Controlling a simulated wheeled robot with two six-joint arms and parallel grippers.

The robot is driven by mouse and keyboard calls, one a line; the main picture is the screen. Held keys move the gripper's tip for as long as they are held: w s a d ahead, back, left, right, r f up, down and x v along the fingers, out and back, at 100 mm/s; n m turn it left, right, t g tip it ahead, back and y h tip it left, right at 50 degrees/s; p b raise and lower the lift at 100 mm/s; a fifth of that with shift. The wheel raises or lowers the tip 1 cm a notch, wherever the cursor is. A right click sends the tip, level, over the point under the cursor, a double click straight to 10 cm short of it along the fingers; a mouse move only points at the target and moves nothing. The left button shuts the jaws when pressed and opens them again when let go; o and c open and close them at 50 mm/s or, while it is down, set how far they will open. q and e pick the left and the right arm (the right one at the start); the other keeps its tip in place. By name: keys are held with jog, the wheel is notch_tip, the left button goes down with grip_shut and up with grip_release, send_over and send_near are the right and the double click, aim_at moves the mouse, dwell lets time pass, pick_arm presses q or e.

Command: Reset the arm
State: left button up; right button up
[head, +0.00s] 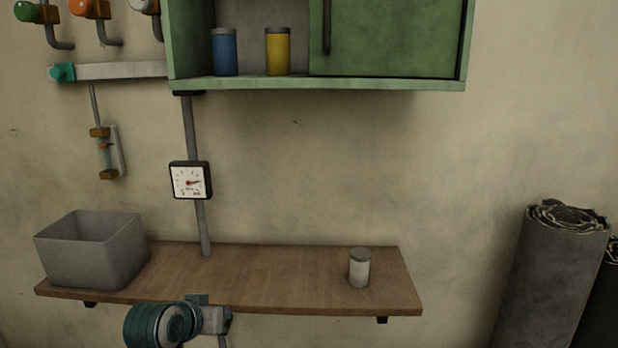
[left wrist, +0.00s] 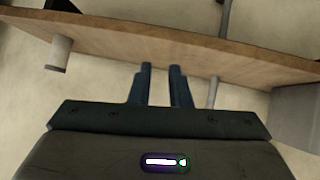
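A teal round joint with a grey piece, which looks like part of my left arm, shows at the bottom of the head view, in front of the shelf's lower edge. My left gripper (left wrist: 160,67) shows in the left wrist view. Its two dark fingers are apart with a gap and nothing between them. They point toward the wooden shelf (head: 270,275), whose board also crosses the left wrist view (left wrist: 150,45), which appears upside down. The fingertips are not clearly seen in the head view. My right gripper is not in view.
A grey bin (head: 85,260) stands on the shelf's left end and a small pale jar (head: 359,270) on its right. A gauge (head: 190,181) hangs on a pipe. Above is a green cabinet (head: 400,40) holding blue and yellow jars. A dark roll (head: 555,280) stands at right.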

pick_arm(q)
jog(key=s+a+f+g+y, duration=0.2)
jog(key=s+a+f+g, duration=0.15)
jog(key=s+f, duration=1.1)
jog(key=s+a+f+g+y, duration=0.1)
jog(key=s+a+f, duration=0.15)
jog(key=s, duration=0.75)
jog(key=s+a+f+g+y, duration=0.15)
jog(key=s+f, duration=0.25)
jog(key=s, duration=0.6)
jog(key=a+f+g, duration=0.1)
jog(key=a+f, duration=0.2)
jog(key=f, duration=2.7)
jog(key=s+a+f+g+h, duration=0.1)
jog(key=s+f, duration=1.7)
jog(key=f, duration=0.1)
jog(key=shift+s+a+f+g, duration=0.15)
jog(key=shift+a+f+g, duration=0.1)
jog(key=shift+f+g, duration=0.05)
